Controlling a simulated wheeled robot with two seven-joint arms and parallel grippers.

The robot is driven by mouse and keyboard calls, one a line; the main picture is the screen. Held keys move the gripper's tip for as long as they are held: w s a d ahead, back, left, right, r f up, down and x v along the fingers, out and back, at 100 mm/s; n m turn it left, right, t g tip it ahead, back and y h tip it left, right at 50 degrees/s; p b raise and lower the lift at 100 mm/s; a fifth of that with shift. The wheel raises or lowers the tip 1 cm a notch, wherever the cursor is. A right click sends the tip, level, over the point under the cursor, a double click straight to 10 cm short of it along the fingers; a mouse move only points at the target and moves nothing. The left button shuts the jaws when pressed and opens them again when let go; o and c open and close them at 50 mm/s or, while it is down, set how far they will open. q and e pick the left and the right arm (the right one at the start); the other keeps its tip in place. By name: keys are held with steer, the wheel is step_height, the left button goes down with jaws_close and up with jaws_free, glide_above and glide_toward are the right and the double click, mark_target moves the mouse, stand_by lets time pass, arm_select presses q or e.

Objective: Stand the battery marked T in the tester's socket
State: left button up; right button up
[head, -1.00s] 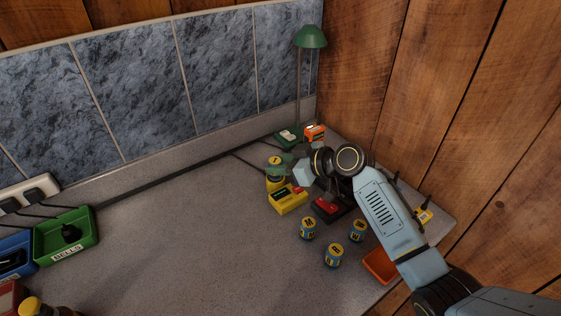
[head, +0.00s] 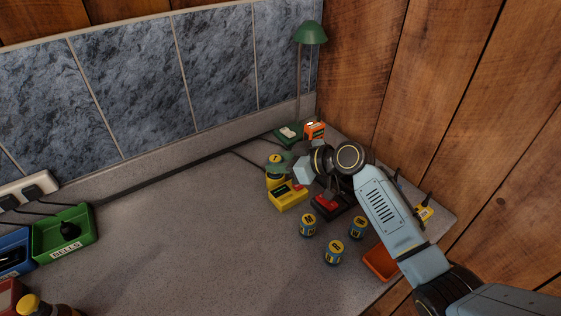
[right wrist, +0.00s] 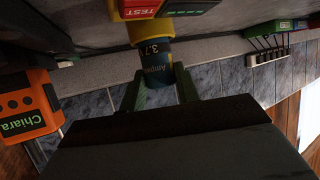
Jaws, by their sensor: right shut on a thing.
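My right gripper (right wrist: 160,88) is shut on a blue battery (right wrist: 157,65) with a yellow top (head: 275,158). The battery is upright, and its lower end meets the yellow round socket (right wrist: 138,30) of the tester. I cannot tell how deep it sits. The yellow tester (head: 288,199) stands on the counter with its socket at the back left; its red TEST button (right wrist: 139,11) shows in the right wrist view. The mark on the held battery's top is too small to read. My left gripper is not in view.
Three similar batteries (head: 308,225), (head: 333,252), (head: 357,228) stand in front of the tester. A black and red device (head: 331,205) is close on its right. An orange tray (head: 380,263), a green lamp (head: 310,34) and an orange box (head: 315,130) are nearby. The counter's middle is clear.

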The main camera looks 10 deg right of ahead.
steer(key=shift+f+b, duration=0.55)
stand_by(0.6)
steer(key=o, duration=0.7)
steer(key=shift+s+r, duration=0.1)
steer(key=shift+p+v, duration=0.85)
steer(key=shift+v, duration=0.5)
steer(key=shift+p+v, duration=1.15)
steer(key=shift+v, duration=1.5)
steer(key=v, duration=0.3)
steer(key=shift+p, duration=0.4)
